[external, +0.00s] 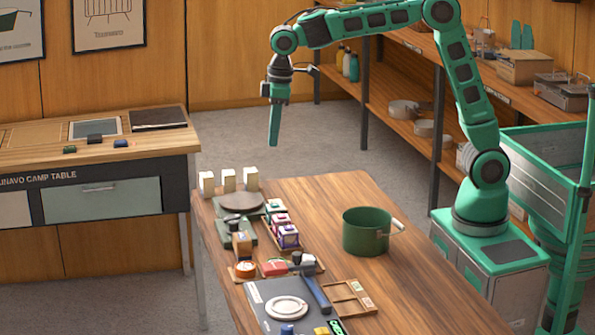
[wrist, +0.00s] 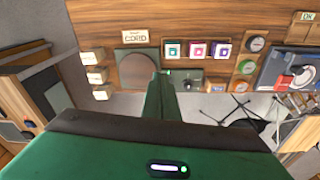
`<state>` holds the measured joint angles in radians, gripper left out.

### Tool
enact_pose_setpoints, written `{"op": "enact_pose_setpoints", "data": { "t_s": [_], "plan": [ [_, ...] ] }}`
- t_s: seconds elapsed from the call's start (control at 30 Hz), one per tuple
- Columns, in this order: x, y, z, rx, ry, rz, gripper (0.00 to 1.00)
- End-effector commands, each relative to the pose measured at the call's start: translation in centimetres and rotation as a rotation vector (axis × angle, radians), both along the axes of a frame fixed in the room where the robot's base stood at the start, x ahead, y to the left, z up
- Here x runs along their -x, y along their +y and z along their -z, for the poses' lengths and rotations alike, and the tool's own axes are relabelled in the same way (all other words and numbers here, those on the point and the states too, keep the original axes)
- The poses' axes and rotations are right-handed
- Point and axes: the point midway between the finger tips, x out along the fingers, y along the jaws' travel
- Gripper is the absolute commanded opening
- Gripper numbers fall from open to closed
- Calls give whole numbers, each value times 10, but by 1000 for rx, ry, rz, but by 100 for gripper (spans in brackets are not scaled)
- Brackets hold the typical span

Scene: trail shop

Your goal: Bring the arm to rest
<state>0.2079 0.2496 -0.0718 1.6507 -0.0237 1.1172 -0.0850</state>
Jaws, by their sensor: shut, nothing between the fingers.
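My gripper (external: 274,128) hangs from the raised arm, pointing down, high above the far end of the wooden table (external: 410,275). Its fingers are shut with nothing between them. In the wrist view the green fingers (wrist: 162,98) reach toward the table and lie together. The gripper touches nothing. My arm arches from its base at the right over the far side of the table.
Below are a round dark plate (external: 241,201), white blocks (external: 229,180), and small boxes (external: 288,235). A green pot (external: 366,231) stands mid-table. A scale (external: 285,305) is at the front. A camp table (external: 100,165) stands left, shelves (external: 410,115) behind.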

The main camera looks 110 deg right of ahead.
Motion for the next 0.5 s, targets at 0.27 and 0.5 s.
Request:
{"op": "enact_pose_setpoints", "data": {
  "t_s": [0.27,0.5],
  "plan": [
    [132,-3,-5,-5,30,139,0],
    [246,7,14,-24,59,248,0]
  ]
}}
